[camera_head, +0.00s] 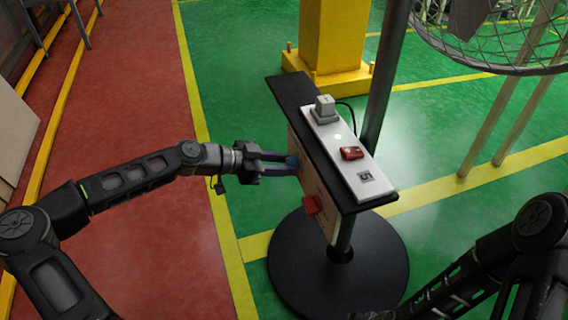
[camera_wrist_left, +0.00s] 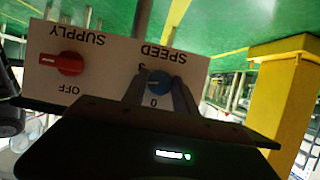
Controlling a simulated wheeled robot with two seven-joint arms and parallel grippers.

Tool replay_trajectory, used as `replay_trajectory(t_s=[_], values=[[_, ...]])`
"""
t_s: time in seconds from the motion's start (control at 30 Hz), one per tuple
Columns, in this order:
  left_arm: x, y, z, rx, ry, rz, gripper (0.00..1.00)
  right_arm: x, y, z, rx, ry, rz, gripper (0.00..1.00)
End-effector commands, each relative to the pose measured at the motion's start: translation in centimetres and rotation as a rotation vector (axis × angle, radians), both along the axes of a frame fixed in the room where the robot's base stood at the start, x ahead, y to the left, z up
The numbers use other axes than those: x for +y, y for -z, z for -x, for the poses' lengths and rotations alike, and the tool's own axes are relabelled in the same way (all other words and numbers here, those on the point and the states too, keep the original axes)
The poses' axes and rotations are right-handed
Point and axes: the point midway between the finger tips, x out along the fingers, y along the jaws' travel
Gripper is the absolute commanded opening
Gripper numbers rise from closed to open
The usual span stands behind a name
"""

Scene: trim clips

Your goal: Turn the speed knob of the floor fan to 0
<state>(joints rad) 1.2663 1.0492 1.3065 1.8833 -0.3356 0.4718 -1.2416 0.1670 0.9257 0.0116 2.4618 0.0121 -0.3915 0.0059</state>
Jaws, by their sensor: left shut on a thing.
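The floor fan's control box (camera_head: 310,172) stands on a pole with a round black base (camera_head: 300,275). The blue speed knob (camera_wrist_left: 159,82) sits on its pale front panel, under the upside-down word SPEED in the left wrist view, with a 3 and a 0 beside it. Which mark it points at is too small to tell. My left gripper (camera_head: 290,162) is shut on this knob, one finger on each side. In the head view the fingers mostly hide the knob. My right arm (camera_head: 470,270) shows at lower right; its fingers are out of view.
A red supply knob (camera_wrist_left: 70,63) sits on the same panel, marked OFF, and also shows in the head view (camera_head: 312,204). The box top has a white strip with a grey plug (camera_head: 325,108) and a red switch (camera_head: 352,153). The fan guard (camera_head: 500,45) is at upper right.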

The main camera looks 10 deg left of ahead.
Motion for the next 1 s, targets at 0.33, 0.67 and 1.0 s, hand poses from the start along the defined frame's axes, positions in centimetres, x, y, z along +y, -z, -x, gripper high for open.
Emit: replay_trajectory(t_s=[0.33,0.67,1.0], values=[[0.0,-0.2,0.0,0.037,0.000,0.023,0.00,0.0,-0.6,0.1,0.001,0.000,0.001,0.36],[0.0,-0.4,-0.1,0.193,0.001,0.122,0.00,0.1,-2.3,0.4,0.003,-0.004,0.004,0.36],[0.1,-0.2,-0.2,0.454,0.000,0.287,0.00,0.0,-4.5,0.7,0.012,-0.008,0.002,0.36]])
